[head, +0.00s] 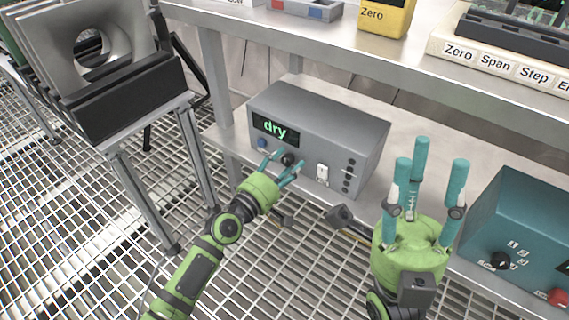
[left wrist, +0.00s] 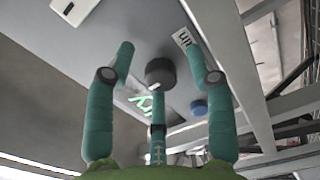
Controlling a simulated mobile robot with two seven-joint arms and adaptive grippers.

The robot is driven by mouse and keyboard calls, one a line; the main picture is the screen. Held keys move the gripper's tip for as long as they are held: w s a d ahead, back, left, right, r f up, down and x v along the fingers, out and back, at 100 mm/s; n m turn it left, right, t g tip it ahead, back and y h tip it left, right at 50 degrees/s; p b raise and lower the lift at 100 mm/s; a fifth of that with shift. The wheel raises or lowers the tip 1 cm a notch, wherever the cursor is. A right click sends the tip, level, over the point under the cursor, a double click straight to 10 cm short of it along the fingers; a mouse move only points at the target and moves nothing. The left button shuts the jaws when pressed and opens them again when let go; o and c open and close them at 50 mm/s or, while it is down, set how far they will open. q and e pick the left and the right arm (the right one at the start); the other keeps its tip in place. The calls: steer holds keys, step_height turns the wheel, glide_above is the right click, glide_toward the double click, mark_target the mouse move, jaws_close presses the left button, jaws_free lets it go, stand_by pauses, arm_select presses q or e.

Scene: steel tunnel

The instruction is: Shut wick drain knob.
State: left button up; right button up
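A grey box (head: 345,125) with a green "dry" display (head: 275,128) stands on the lower shelf. A black round knob (head: 288,160) is on its front; it also shows in the left wrist view (left wrist: 160,72). No label reading "wick drain" is legible. My left gripper (head: 283,160) is at this knob, its three teal fingers open and spread around it. In the left wrist view the knob lies between the fingers; I cannot tell whether any finger touches it. My right gripper (head: 428,160) is open and empty, fingers pointing up, in front of the shelf.
A blue button (head: 262,143) sits left of the knob and a white switch (head: 322,173) right of it. A teal box (head: 525,225) stands at the right. The upper shelf (head: 350,45) overhangs behind. A black stand (head: 130,100) is at the left.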

arm_select(q)
steer(key=shift+a+r, duration=0.1)
steer(key=shift+a, duration=0.1)
steer(key=v, duration=1.1)
steer(key=shift+s+a, duration=0.2)
steer(key=shift+s, duration=0.15)
steer(key=shift+r, duration=0.1)
